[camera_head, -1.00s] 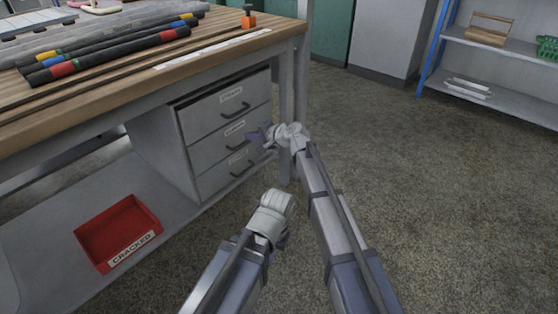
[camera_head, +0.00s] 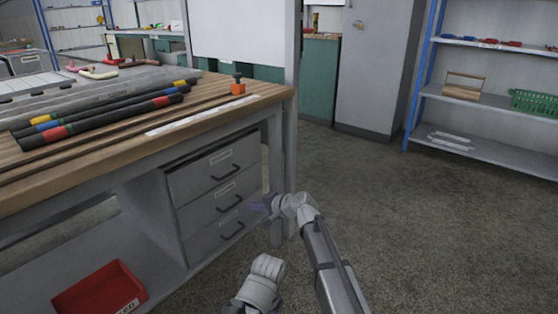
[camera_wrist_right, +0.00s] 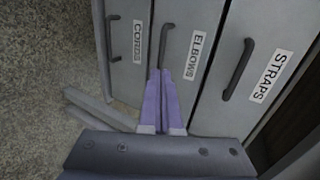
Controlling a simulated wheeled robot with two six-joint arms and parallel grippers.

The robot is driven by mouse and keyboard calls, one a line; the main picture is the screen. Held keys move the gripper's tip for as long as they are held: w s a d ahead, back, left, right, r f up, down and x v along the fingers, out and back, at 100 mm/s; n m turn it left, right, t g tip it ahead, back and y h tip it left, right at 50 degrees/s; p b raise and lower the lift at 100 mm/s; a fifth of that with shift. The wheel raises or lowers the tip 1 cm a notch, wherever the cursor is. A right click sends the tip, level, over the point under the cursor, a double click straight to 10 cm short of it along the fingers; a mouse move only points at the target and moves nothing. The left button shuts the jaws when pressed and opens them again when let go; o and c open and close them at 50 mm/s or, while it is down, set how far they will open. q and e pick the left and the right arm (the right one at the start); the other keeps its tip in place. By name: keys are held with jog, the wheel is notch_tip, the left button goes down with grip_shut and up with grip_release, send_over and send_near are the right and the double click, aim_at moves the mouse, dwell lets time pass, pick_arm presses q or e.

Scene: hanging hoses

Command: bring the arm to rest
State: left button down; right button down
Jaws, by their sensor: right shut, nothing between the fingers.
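My right arm reaches up from the bottom in the head view, with its right gripper (camera_head: 258,207) in front of the lower drawers of the workbench (camera_head: 200,118). In the right wrist view the purple fingers (camera_wrist_right: 163,100) are together with nothing between them. They point at the drawer front labelled ELBOWS (camera_wrist_right: 193,60); whether they touch it I cannot tell. My left arm shows only as a grey wrist part (camera_head: 262,285) at the bottom edge. The left gripper's fingers do not show.
Black hoses with coloured bands (camera_head: 110,115) and an orange block (camera_head: 238,88) lie on the bench. A red bin (camera_head: 100,290) sits on the lower shelf. Shelves with a wooden basket (camera_head: 463,86) and a green basket (camera_head: 533,102) stand right. The floor (camera_head: 430,220) between is clear.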

jog(key=s+d+f+n+g+h, duration=0.2)
jog(key=s+d+f+h, duration=0.15)
jog(key=s+d, duration=0.55)
jog(key=s+d+f+n+g+h, duration=0.2)
jog(key=s+d+f+n+h, duration=0.15)
jog(key=s+d, duration=0.6)
jog(key=s+d+f+n+g+h, duration=0.25)
jog(key=s+d+f, duration=0.25)
jog(key=s+d, duration=0.45)
jog(key=s+a+r+n+g+h+p, duration=0.1)
jog(key=s+a+r+p, duration=0.2)
jog(key=a+r+p, duration=0.35)
jog(key=s+a+r+n+h+p, duration=0.1)
jog(key=s+a+r+n+p, duration=0.2)
jog(key=r+p, duration=0.6)
notch_tip(320, 180, up, 37)
jog(key=a+m+p, duration=0.1)
jog(key=p, duration=3.6)
jog(key=shift+s+a+r, duration=0.15)
jog(key=shift+s+a, duration=0.15)
